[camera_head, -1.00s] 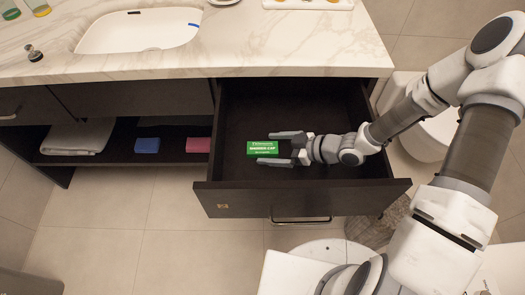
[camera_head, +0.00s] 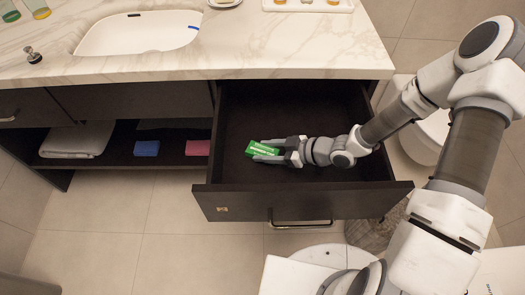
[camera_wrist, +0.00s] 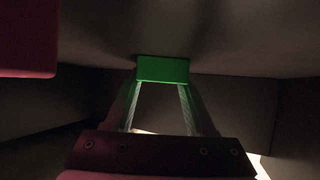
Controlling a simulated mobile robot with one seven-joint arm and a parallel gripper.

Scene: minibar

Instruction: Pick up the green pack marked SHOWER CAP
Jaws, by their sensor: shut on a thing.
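The green pack (camera_head: 262,148) is in the open drawer (camera_head: 340,110), tilted a little in the head view. Its lettering is too small to read now. My gripper (camera_head: 268,150) reaches into the drawer from the right and is shut on the pack, with a finger on each side. In the wrist view the green pack (camera_wrist: 163,69) sits between the tips of my gripper (camera_wrist: 161,88). The fingers partly hide the pack in the head view. I cannot tell whether the pack touches the drawer floor.
The marble counter (camera_head: 270,50) with a sink (camera_head: 135,32) overhangs the back of the drawer. The drawer's front panel (camera_head: 305,200) and side walls surround my gripper. Left of it, an open shelf holds a white towel (camera_head: 77,140), a blue item (camera_head: 147,148) and a pink item (camera_head: 197,148).

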